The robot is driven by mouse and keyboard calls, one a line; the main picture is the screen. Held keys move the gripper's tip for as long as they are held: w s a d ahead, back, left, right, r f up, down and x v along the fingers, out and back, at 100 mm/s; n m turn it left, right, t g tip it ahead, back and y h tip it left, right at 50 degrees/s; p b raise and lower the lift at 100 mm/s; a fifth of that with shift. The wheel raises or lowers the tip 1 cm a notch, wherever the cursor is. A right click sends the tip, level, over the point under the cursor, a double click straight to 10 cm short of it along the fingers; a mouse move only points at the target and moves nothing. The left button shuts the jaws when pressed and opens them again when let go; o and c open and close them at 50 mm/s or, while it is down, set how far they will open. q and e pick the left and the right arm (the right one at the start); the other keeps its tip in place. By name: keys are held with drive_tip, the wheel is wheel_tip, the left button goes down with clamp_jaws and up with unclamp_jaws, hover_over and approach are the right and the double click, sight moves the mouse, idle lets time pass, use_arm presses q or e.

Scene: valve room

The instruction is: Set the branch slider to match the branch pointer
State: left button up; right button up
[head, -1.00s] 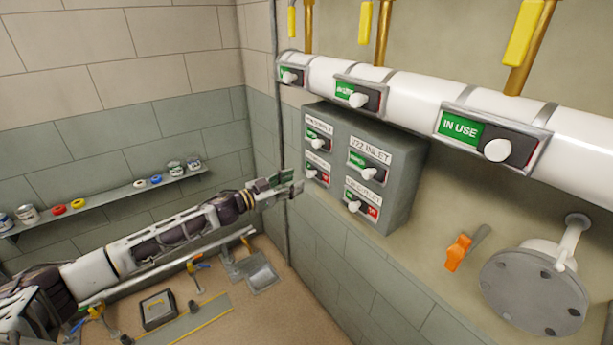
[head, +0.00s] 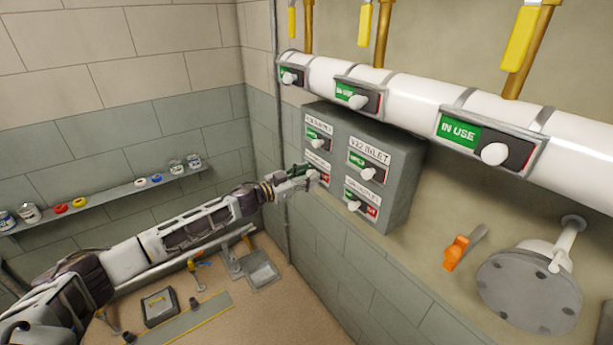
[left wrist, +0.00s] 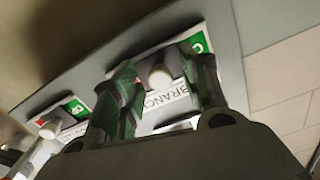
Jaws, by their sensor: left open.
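A grey box (head: 402,200) on the wall carries several labelled sliders with white knobs. My left gripper (head: 308,174) is open at the lower left slider (head: 325,179), whose red end shows; the gripper hides its knob in the head view. In the left wrist view, the open fingers (left wrist: 163,66) stand on either side of a white knob (left wrist: 160,77). The label beside it reads BRANCH (left wrist: 165,100), partly covered. Green (left wrist: 198,42) shows at one end of that slider. I cannot tell whether the fingers touch the knob. I cannot identify the branch pointer. My right gripper is out of view.
A white pipe (head: 412,92) with IN USE sliders (head: 490,140) runs above the box. Yellow levers (head: 520,38) hang over it. An orange-handled lever (head: 456,253) and a round flange (head: 525,290) are at right. A shelf (head: 110,195) with small cans is at left.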

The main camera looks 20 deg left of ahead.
use_arm(q)
clamp_jaws()
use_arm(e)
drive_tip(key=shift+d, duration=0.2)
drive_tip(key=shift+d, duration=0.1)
use_arm(q)
drive_tip(key=shift+s+d+f+p, duration=0.1)
drive_tip(key=shift+s+d+p, duration=0.9)
drive_tip(key=shift+d, duration=0.35)
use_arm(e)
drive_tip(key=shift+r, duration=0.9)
use_arm(q)
drive_tip(key=shift+f, duration=0.1)
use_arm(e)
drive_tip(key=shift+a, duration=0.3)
